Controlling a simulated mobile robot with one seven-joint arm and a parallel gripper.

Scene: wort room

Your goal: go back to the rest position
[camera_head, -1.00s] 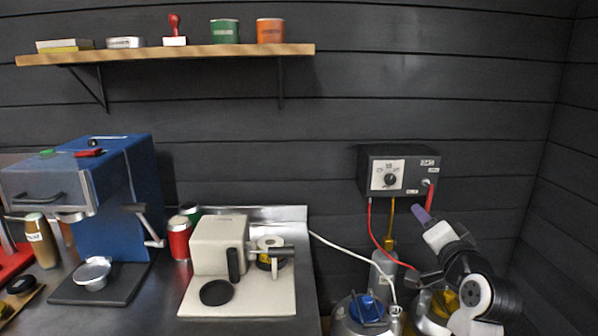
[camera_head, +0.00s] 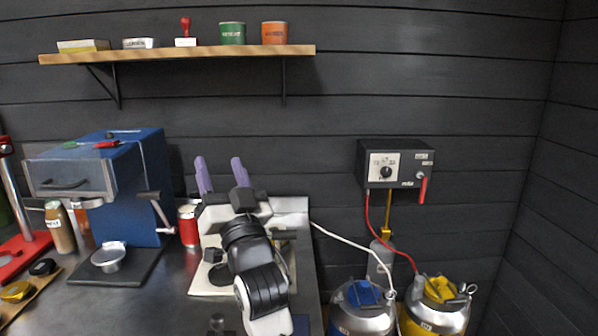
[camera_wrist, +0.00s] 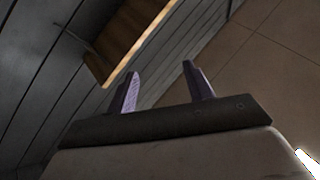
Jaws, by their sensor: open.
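My gripper (camera_head: 220,176) is raised in front of the cream machine (camera_head: 208,238) on the steel counter, its two purple fingers spread and pointing up. Nothing is between the fingers. In the wrist view my gripper (camera_wrist: 162,88) also shows empty, with the wooden shelf (camera_wrist: 125,40) and the ceiling beyond it. My arm hides much of the cream machine. The grey control box (camera_head: 395,165) on the wall, with its dial and red lever, is well to the right of my gripper and apart from it.
A blue machine (camera_head: 130,190) stands left on the counter (camera_head: 180,285), with a metal cup (camera_head: 108,257) before it. A red can (camera_head: 188,226) is close to my gripper. Kegs with blue (camera_head: 362,292) and yellow (camera_head: 438,290) tops stand right. The wall shelf (camera_head: 180,54) is above.

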